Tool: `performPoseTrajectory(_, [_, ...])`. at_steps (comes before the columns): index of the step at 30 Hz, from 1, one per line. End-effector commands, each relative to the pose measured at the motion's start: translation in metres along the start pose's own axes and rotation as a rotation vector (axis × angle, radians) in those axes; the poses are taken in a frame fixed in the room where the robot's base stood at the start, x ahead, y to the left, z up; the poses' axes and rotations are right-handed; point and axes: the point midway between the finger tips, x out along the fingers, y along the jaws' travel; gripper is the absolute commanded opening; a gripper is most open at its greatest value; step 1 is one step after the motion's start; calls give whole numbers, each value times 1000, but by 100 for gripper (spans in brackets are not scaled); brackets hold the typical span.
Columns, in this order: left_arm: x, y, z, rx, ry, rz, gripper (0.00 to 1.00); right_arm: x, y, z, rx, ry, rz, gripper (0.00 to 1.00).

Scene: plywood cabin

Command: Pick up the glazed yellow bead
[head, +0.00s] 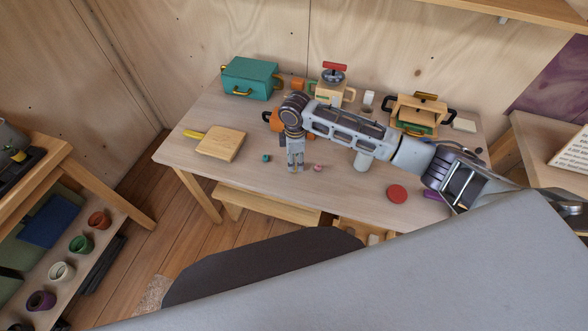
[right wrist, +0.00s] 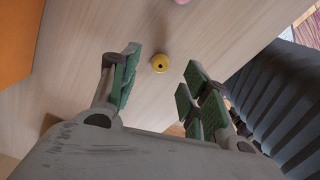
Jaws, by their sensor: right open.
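The yellow bead (right wrist: 160,63) is small and round with a dark hole, and lies on the wooden table (right wrist: 215,35) in the right wrist view. My right gripper (right wrist: 162,76) is open, with its green-padded fingers on either side of the bead in that view and nothing held. In the head view my right gripper (head: 295,163) points down over the front middle of the table. The bead cannot be made out there. My left gripper is not in view.
A pink bead (head: 318,168) lies just right of the gripper and a teal bead (head: 266,157) to its left. A cutting board (head: 221,143), a teal box (head: 250,78), a grinder (head: 333,88) and a red disc (head: 397,193) also stand or lie on the table.

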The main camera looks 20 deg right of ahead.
Motion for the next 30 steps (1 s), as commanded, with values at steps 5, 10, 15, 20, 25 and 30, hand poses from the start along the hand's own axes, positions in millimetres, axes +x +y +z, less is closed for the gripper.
performPoseTrajectory(5, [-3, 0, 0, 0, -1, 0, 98, 19, -2, 1, 0, -2, -3, 46])
performPoseTrajectory(10, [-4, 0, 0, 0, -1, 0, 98, 37, -2, 2, -1, -2, -2, 46])
performPoseTrajectory(15, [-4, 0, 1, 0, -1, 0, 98, 44, -2, 1, -2, -1, 0, 46])
performPoseTrajectory(20, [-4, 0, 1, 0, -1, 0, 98, 45, -2, 1, -2, -1, 0, 46])
performPoseTrajectory(25, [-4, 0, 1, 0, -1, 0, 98, 45, -2, 1, -1, -1, 0, 46])
performPoseTrajectory(30, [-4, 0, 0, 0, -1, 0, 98, 44, -2, 1, -1, -1, 0, 39])
